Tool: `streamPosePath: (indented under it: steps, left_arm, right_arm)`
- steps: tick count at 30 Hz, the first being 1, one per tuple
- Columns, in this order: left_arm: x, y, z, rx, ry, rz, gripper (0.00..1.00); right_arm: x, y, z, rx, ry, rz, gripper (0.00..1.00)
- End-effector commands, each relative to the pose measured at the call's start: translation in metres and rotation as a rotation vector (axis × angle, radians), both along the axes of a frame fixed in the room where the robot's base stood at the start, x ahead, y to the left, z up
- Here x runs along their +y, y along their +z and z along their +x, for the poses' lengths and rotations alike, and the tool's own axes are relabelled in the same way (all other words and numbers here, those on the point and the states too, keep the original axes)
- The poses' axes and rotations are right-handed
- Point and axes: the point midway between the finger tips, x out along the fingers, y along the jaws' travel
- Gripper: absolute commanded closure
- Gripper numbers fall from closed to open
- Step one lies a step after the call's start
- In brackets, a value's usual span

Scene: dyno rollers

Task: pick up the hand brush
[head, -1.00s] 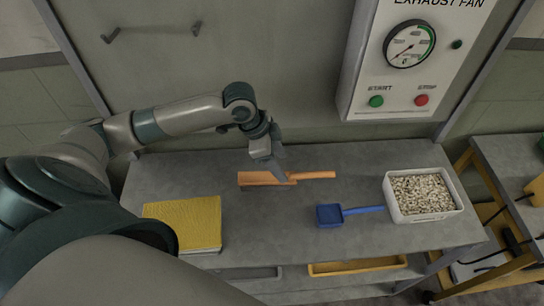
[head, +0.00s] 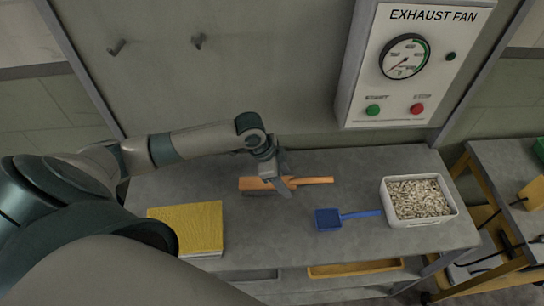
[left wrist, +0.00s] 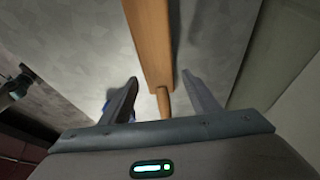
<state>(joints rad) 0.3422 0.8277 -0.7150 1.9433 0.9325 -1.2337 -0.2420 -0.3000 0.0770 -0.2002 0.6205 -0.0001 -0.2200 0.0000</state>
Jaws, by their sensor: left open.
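The hand brush (head: 262,184) has an orange-brown wooden body and a thin handle pointing right. It lies on the grey bench top, near its back. My left gripper (head: 284,188) is over the brush, near where the body meets the handle. In the left wrist view the brush (left wrist: 150,40) runs down between the two open fingers (left wrist: 160,92), with its handle between them. Neither finger visibly grips it. My right gripper is not in view.
On the grey bench (head: 280,230) lie a yellow cloth-like block (head: 188,228) at left, a blue scoop (head: 328,219) in front of the brush, and a white tub of pale pellets (head: 388,207) at right. An exhaust fan panel (head: 362,70) hangs behind.

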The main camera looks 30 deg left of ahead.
Motion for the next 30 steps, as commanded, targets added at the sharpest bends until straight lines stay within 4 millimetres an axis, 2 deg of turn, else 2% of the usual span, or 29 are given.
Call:
streamPosePath:
  steps: [6, 20, 26, 30]
  left_arm:
    - [-0.005, -0.015, 0.004, -0.001, 0.0, 0.001, 0.44]
    - [-0.005, -0.015, 0.004, -0.001, -0.001, 0.001, 0.44]
    - [-0.005, -0.015, 0.004, -0.001, -0.001, 0.001, 0.92]
    - [-0.005, -0.015, 0.004, -0.002, 0.0, 0.0, 0.93]
  right_arm:
    - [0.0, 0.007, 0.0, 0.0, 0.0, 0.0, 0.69]
    - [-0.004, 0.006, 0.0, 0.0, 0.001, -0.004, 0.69]
    - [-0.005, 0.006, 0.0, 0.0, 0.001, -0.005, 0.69]
    - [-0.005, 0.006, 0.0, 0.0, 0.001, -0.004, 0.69]
